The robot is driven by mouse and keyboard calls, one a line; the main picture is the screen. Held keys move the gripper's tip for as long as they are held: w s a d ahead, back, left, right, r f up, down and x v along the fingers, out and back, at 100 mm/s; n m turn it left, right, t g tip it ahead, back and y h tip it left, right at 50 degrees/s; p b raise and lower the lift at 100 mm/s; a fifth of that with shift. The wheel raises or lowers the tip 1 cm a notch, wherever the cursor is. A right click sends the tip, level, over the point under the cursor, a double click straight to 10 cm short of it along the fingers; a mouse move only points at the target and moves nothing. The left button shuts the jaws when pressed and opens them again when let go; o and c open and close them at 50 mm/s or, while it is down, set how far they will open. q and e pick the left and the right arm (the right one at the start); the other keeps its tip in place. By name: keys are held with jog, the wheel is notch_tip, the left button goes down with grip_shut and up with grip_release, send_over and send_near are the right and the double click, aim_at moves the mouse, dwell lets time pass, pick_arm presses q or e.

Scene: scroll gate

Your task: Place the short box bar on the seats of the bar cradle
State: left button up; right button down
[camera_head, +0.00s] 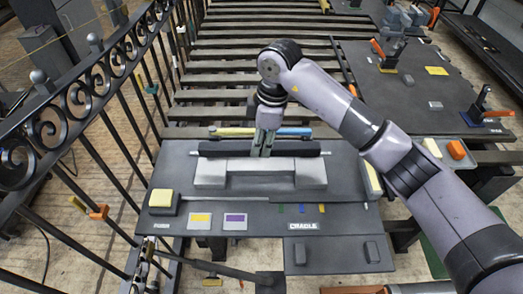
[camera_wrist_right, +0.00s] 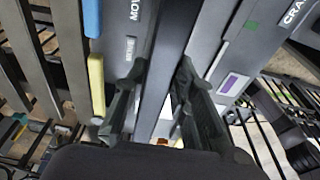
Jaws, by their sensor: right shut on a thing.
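The short box bar (camera_head: 300,152) is a dark, straight bar lying level from left to right in the head view. It also shows in the right wrist view (camera_wrist_right: 172,30), running between the fingers. My right gripper (camera_head: 263,146) is shut on it near its middle, from above. The grey bar cradle (camera_head: 262,181) has a raised block at each end and a lower middle. The bar shows just beyond the blocks, roughly parallel; I cannot tell whether it touches them. A small mechanism at the lower left edge may be my left gripper (camera_head: 145,268); its jaws are unclear.
The dark bench (camera_head: 262,215) carries a yellow block (camera_head: 161,198), yellow and purple patches and a CRADLE label. Yellow and blue bars (camera_head: 235,131) lie behind the held bar. A black scroll railing (camera_head: 85,105) stands at left. My right arm crosses the right side.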

notch_tip(320, 180, down, 4)
jog(key=shift+r+p, duration=0.1)
jog(key=shift+p, duration=0.25)
pick_arm(q)
jog(key=shift+s+a+r, duration=0.1)
jog(key=shift+s+r, duration=0.15)
jog(key=shift+s, duration=0.8)
pick_arm(e)
jog(key=shift+f, duration=0.2)
jog(key=c, duration=1.3)
grip_release()
jog(key=shift+f, duration=0.1)
pick_arm(q)
jog(key=shift+w+a, duration=0.1)
jog(key=shift+w, duration=0.1)
pick_arm(e)
jog(key=shift+d+r, duration=0.1)
jog(key=shift+r, duration=0.4)
pick_arm(q)
notch_tip(320, 180, down, 2)
jog(key=b, duration=0.2)
jog(key=shift+f+b, duration=0.25)
jog(key=shift+b, duration=0.05)
pick_arm(e)
jog(key=r, duration=0.3)
jog(key=d+r, duration=0.1)
jog(key=r, duration=0.7)
jog(key=shift+d, duration=0.35)
